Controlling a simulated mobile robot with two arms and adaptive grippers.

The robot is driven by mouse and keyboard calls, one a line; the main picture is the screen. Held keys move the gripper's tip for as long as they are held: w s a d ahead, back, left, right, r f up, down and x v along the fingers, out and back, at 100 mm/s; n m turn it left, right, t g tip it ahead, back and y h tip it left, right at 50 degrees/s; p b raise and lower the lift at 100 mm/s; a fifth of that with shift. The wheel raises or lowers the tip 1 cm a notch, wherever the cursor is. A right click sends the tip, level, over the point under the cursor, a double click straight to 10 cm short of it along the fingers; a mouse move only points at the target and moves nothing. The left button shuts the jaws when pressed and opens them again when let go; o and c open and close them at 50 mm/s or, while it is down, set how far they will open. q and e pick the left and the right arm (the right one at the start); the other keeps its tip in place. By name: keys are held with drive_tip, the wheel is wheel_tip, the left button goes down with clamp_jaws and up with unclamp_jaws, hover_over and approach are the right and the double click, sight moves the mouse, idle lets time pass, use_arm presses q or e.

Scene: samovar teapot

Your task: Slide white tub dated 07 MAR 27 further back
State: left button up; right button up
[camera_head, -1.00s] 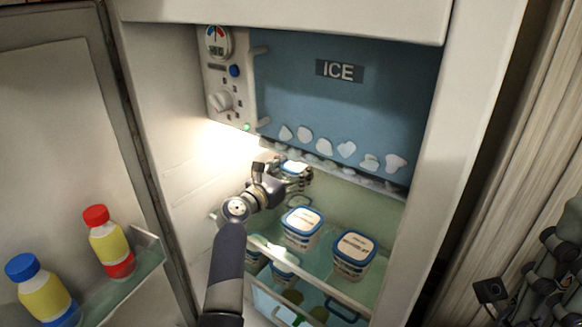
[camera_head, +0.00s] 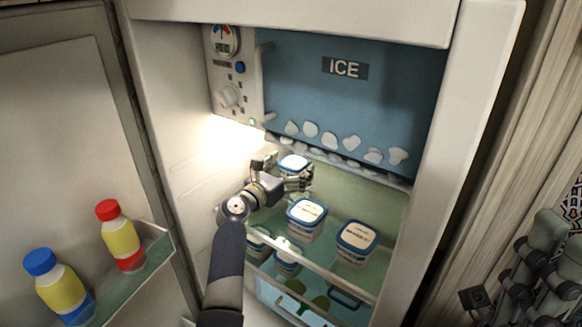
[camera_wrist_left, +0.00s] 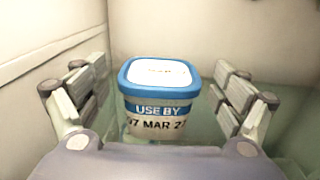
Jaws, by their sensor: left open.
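The white tub (camera_wrist_left: 158,118) has a blue rim and a label reading "USE BY" and "7 MAR 27"; the first digit is partly unclear. It stands upright on the glass shelf. In the head view the tub (camera_head: 293,162) is the rearmost one, partly hidden by my left gripper (camera_head: 284,176). In the left wrist view my left gripper (camera_wrist_left: 160,105) is open, its fingers spread to either side of the tub with gaps between, and the tub stands ahead of the palm. Part of what looks like my right gripper (camera_head: 545,262) shows at the right edge; its jaws are unclear.
Two similar tubs stand nearer the front, one in the middle (camera_head: 306,219) and one at the right (camera_head: 357,242). More tubs show below through the glass shelf. The blue ICE panel (camera_head: 390,100) hangs above. Two bottles stand in the open door's rack (camera_head: 140,262).

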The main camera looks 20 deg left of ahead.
use_arm(q)
drive_tip(key=v, duration=1.2)
drive_tip(key=shift+s, duration=0.15)
idle(0.4)
